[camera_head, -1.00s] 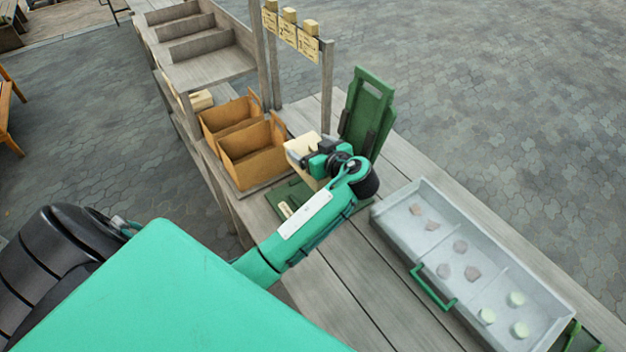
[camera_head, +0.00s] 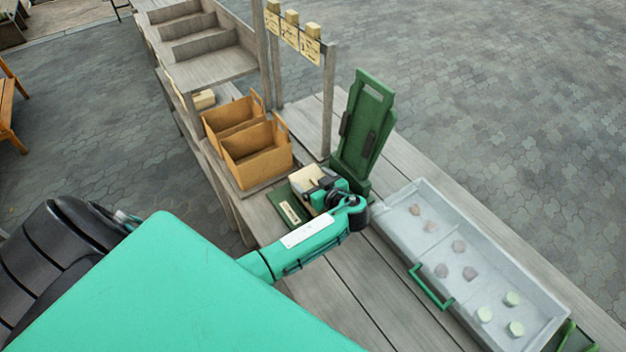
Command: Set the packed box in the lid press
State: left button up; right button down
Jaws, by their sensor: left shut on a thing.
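The lid press is green, with its tall lid plate (camera_head: 364,130) standing open and its base (camera_head: 286,208) low on the table. My left gripper (camera_head: 318,184) is shut on the pale packed box (camera_head: 304,178), which is at the press base, in front of the upright plate. The gripper and wrist cover much of the box, and I cannot tell whether its underside touches the base. My right gripper is not in view.
Two brown open carriers (camera_head: 256,152) stand left of the press. A grey tray (camera_head: 398,222) with pinkish and pale green pieces and a green handle lies to the right. Wooden shelves (camera_head: 200,50) and a post with hanging tags (camera_head: 294,36) stand behind.

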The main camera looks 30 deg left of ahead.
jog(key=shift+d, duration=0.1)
pick_arm(q)
jog(key=shift+f, duration=0.2)
jog(key=o, duration=1.2)
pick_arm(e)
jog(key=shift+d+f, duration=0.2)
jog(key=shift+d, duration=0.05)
pick_arm(q)
jog(key=shift+r, duration=0.1)
jog(key=shift+r, duration=0.15)
jog(key=shift+s+d, duration=0.15)
jog(key=shift+d, duration=0.25)
jog(key=b+v, duration=0.3)
jog(key=v, duration=0.7)
jog(key=shift+d+r+b, duration=0.1)
jog(key=shift+d+b, duration=0.2)
jog(key=shift+b, duration=0.05)
jog(key=shift+s+d+r, duration=0.15)
jog(key=shift+d+r, duration=0.05)
jog(key=shift+d, duration=0.05)
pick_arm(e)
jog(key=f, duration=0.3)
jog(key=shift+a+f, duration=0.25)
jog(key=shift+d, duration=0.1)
